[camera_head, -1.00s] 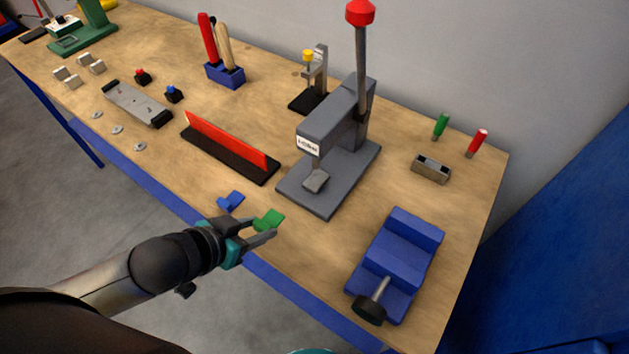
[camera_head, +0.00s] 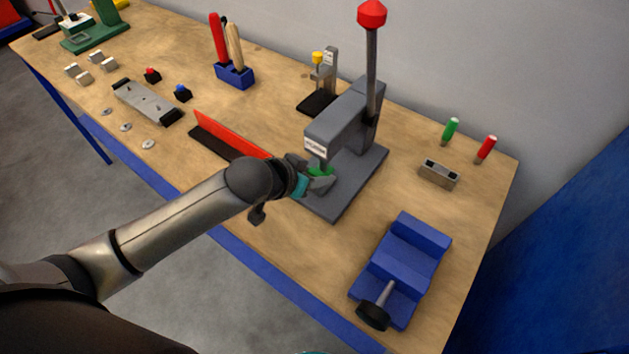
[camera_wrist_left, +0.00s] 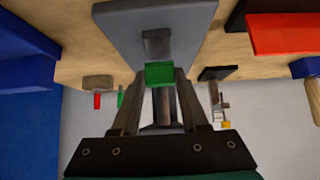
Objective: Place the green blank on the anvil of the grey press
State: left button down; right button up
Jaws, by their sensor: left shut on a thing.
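My left gripper (camera_head: 316,180) is shut on the green blank (camera_head: 320,171), at the front of the grey press (camera_head: 346,120). The blank is below the press's head and over its base. In the left wrist view the green blank (camera_wrist_left: 159,74) sits between the two fingertips. The small grey anvil (camera_wrist_left: 156,42) shows just beyond it on the press base (camera_wrist_left: 118,28). In the head view the gripper hides the anvil. I cannot tell whether the blank touches the anvil. My right gripper is not in view.
A red-edged black bar (camera_head: 224,132) lies left of the press, partly behind my arm. A blue vise (camera_head: 405,262) stands at the front right. A grey block (camera_head: 439,173) and green and red pegs (camera_head: 450,131) are on the right. Bare bench lies between press and vise.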

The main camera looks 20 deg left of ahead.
pick_arm(q)
jog(key=shift+w+d, duration=0.2)
jog(key=shift+w, duration=0.25)
jog(key=shift+f+b, duration=0.35)
jog(key=shift+f, duration=1.35)
jog(key=shift+f, duration=0.1)
jog(key=shift+c, duration=2.1)
grip_release()
jog(key=shift+s, duration=0.1)
jog(key=p+v, duration=0.2)
jog(key=v, duration=1)
jog(key=shift+a, duration=0.1)
